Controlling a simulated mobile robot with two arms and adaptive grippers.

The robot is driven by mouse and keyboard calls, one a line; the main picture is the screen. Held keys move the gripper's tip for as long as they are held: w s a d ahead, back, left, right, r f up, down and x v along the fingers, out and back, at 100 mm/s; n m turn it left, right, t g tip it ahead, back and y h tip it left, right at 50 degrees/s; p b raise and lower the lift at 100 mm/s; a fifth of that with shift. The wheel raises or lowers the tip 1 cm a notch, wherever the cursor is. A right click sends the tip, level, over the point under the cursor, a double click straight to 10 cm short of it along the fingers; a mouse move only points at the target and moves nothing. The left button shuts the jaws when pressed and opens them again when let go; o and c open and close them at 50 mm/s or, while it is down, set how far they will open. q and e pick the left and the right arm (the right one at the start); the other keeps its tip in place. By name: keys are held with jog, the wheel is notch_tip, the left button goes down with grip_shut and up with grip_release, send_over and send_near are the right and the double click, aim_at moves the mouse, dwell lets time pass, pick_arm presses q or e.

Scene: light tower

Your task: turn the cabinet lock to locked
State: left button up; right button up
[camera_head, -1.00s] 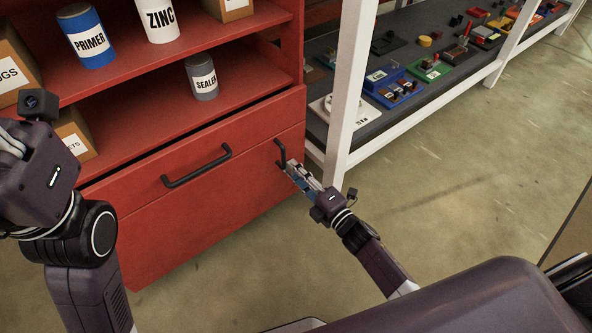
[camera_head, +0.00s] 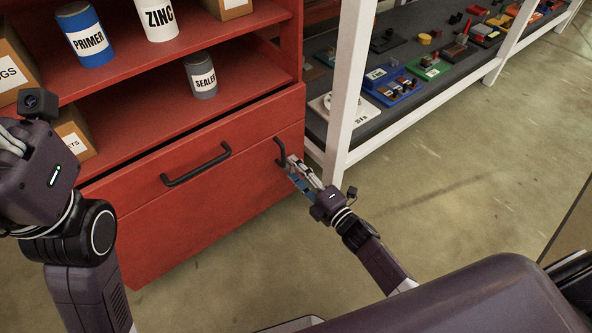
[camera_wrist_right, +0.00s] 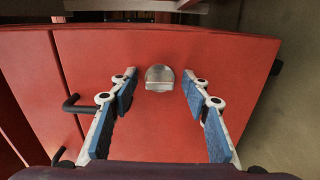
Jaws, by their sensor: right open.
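The cabinet lock (camera_wrist_right: 159,77) is a small silver knob on the red cabinet front (camera_head: 215,190). In the right wrist view it sits between my right fingertips, with a gap on each side. My right gripper (camera_head: 295,169) is open, its blue-padded fingers pointing at the cabinet front near its right edge. In the head view the lock cannot be made out behind the fingers. My left gripper (camera_head: 12,141) is at the left edge of the head view, partly cut off, away from the lock.
Cans and boxes stand on the shelves above. A white-framed rack (camera_head: 347,90) stands to the right. The floor in front is clear.

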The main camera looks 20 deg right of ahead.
jog(key=v, duration=1.2)
